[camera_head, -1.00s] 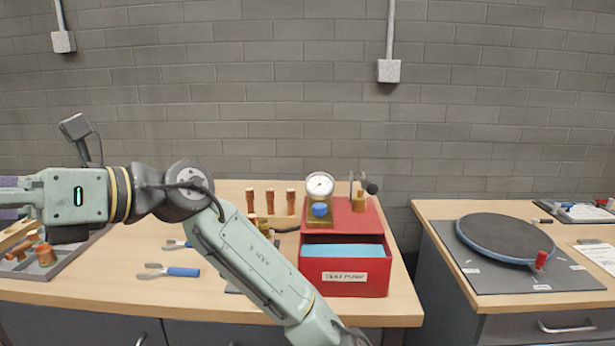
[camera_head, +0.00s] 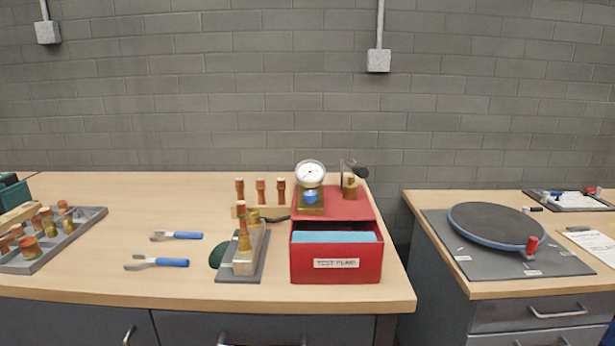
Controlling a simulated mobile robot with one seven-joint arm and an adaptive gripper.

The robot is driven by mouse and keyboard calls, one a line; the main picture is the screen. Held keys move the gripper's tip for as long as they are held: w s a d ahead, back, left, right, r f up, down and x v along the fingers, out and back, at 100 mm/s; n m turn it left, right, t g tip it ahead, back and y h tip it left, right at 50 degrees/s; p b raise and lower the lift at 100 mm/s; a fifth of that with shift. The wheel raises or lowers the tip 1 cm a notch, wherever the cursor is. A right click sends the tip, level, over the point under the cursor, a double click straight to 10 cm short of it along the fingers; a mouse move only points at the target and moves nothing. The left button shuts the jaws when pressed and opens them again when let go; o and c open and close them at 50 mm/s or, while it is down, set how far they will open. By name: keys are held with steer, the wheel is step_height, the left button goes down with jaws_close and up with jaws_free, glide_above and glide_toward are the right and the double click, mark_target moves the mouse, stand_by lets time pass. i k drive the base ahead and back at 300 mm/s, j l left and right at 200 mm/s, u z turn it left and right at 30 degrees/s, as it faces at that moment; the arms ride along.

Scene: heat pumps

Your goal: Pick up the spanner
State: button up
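Two blue-handled tools with grey metal heads lie flat on the wooden bench. The nearer spanner-like tool (camera_head: 157,262) has its forked head to the left and its blue handle to the right. The farther, smaller one (camera_head: 176,236) lies just behind it in the same direction. I cannot tell which of them is the spanner. Neither is touched by anything. My arm and gripper are not in view.
A grey tray of copper and brass fittings (camera_head: 96,214) lies left of the tools. Right of them stand a grey plate with a brass fitting (camera_head: 241,277) and a red test pump box (camera_head: 300,268). A second bench (camera_head: 411,201) stands right, across a gap.

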mark_target(167, 236)
steer(key=i+j+u, duration=0.25)
steer(key=i+j, duration=0.2)
steer(key=i+j+u, duration=0.25)
steer(key=i, duration=0.25)
steer(key=j, duration=0.1)
